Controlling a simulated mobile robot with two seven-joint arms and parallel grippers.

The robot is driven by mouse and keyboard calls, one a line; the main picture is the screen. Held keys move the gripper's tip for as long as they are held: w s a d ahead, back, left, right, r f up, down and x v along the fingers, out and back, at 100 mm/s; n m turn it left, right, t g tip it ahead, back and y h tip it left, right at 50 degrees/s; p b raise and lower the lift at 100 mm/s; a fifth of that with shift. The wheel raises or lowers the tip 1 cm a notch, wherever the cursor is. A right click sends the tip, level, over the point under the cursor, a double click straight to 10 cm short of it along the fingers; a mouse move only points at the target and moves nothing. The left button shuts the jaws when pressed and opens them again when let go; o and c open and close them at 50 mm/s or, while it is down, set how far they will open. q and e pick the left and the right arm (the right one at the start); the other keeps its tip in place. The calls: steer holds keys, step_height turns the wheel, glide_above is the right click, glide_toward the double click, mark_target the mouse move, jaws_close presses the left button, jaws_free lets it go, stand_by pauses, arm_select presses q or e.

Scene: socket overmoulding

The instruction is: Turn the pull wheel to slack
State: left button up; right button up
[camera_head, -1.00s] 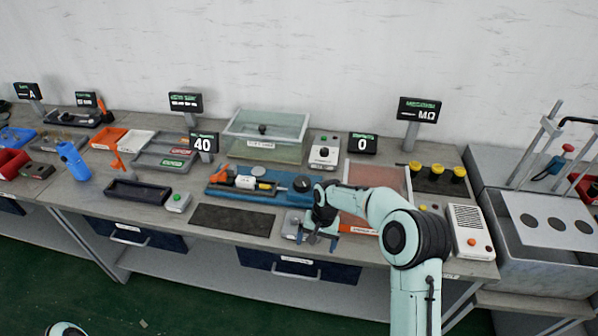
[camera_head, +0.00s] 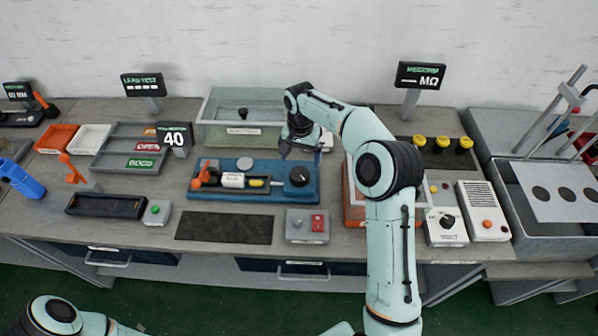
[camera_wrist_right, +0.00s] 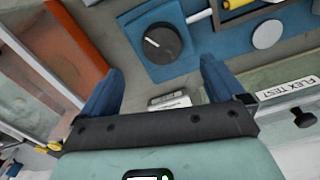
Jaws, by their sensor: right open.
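The pull wheel, a round black knob with a white mark (camera_head: 299,176), sits at the right end of the blue fixture (camera_head: 270,192). In the right wrist view the wheel (camera_wrist_right: 162,43) shows just beyond the fingers, about midway between them. My right gripper (camera_head: 300,150) is open and empty, above and behind the wheel in the head view; its blue fingers also show in the right wrist view (camera_wrist_right: 160,75). It does not appear to touch the wheel. The wheel's setting is too small to read. My left arm shows only at the lower left edge, without its gripper.
The fixture also carries an orange lever (camera_head: 201,174), a yellow part (camera_head: 257,183) and a pale disc (camera_head: 244,164). A glass-walled flex test box (camera_head: 240,131) stands behind it. An orange-rimmed tray (camera_head: 351,212) is close on the right. A dark mat (camera_head: 226,228) lies in front.

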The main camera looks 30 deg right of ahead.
mark_target(299, 174)
steer(key=f, duration=0.9)
steer(key=shift+w, duration=0.25)
steer(key=c, duration=1)
